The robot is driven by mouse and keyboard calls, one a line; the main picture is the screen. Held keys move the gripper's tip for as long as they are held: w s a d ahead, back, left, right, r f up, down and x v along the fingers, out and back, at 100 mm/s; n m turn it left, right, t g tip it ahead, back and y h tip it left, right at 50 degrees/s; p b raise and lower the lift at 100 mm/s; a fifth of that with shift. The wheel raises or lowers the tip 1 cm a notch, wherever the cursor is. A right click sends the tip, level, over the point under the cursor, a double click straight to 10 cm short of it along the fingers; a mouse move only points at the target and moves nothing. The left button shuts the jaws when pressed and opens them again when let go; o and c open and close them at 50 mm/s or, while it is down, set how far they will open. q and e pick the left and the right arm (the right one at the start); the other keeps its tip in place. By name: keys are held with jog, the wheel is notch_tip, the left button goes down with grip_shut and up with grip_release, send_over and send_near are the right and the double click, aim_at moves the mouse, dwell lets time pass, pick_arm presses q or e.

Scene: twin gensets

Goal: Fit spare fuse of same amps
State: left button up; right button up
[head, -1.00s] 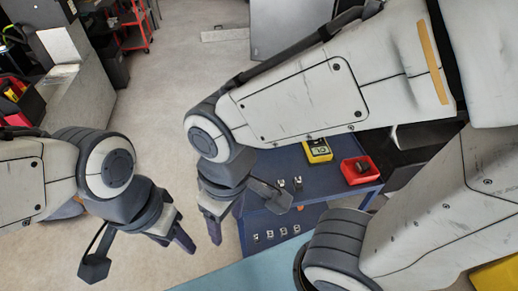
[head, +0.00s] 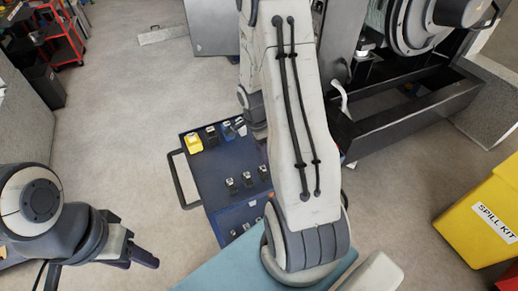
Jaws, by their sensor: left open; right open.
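Three small fuse-like pieces with metallic tops (head: 247,179) stand in a row on the dark blue cart (head: 205,172). A yellow block (head: 193,142), a dark block and a blue block stand along its far edge, each with a small piece on top. Amp markings are too small to read. My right gripper (head: 238,127) is open at the cart's far edge, close to the blue block; my arm partly hides it, and I cannot tell whether it touches anything. My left gripper (head: 146,257) is open and empty at lower left, over the floor, away from the cart.
More small pieces (head: 238,230) show lower on the cart's near side. A grey handle (head: 184,180) sticks out at its left. A dark machine frame (head: 420,110) stands at right, a yellow spill kit bin (head: 482,215) at far right. Floor left of the cart is clear.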

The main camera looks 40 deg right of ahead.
aim_at(262, 169)
jog(key=f+b, duration=0.2)
jog(key=f, duration=0.1)
jog(key=f+b, duration=0.5)
jog(key=shift+d+f, duration=0.3)
jog(key=shift+s+d+f+b, duration=0.1)
jog(key=shift+f+b, duration=0.5)
jog(key=shift+b, duration=0.15)
jog(key=shift+b, duration=0.45)
dwell(0.4)
grip_shut()
jog(key=shift+r, duration=0.1)
jog(key=shift+r, duration=0.1)
